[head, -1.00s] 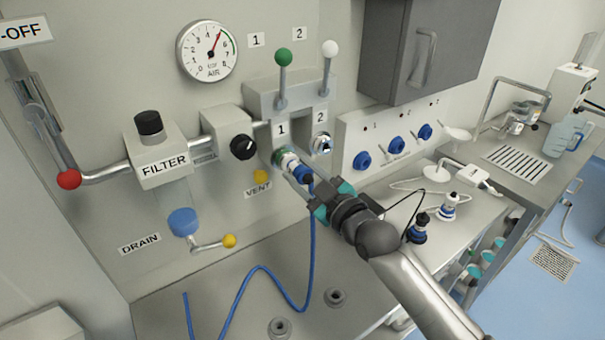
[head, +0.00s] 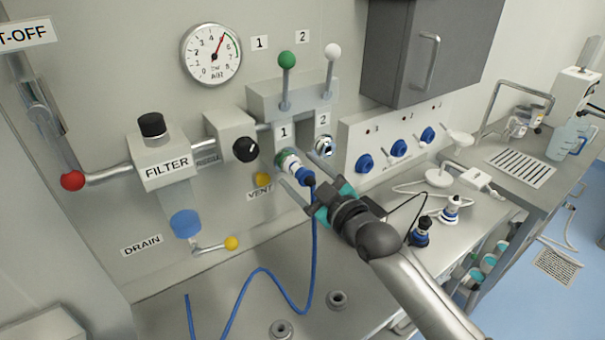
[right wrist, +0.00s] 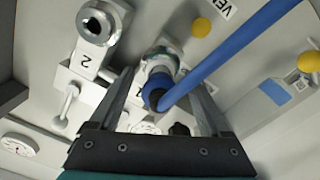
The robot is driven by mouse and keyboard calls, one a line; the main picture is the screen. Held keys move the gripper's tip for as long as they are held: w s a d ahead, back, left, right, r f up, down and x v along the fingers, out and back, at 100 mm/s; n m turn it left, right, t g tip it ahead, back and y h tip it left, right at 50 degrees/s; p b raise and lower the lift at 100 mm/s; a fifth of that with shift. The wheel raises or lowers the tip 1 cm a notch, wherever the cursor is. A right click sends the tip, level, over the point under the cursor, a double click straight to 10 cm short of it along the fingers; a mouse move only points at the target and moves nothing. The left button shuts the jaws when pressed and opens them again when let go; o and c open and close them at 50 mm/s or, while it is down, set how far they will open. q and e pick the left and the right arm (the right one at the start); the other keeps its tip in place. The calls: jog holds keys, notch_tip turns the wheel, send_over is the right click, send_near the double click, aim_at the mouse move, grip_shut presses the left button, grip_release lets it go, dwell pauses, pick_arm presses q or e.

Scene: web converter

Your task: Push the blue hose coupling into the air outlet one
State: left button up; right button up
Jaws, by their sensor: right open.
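The blue hose coupling (head: 304,177) sits at the front of air outlet one (head: 284,157), in line with it and touching it. How deep it is seated I cannot tell. The blue hose (head: 313,240) hangs from its rear end. My right gripper (head: 308,183) is open, its two fingers on either side of the coupling with gaps. In the right wrist view the coupling (right wrist: 158,90) lies between the spread fingertips (right wrist: 165,84), and the hose passes across the right finger. Air outlet two (head: 324,146) is empty, just to the right. My left gripper is out of view.
A green-knobbed lever (head: 286,60) and a white-knobbed lever (head: 332,52) stand above the outlets. The yellow vent knob (head: 263,179) is close to the left finger. Blue sockets (head: 397,147) line the panel at right. Below, the bench (head: 240,310) is mostly clear.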

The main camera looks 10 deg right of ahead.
jog(key=shift+s+d+f, duration=0.15)
jog(key=shift+s, duration=0.3)
jog(key=b+v, duration=0.2)
jog(key=v, duration=1.2)
jog(key=shift+s+d, duration=0.1)
jog(key=shift+s, duration=0.05)
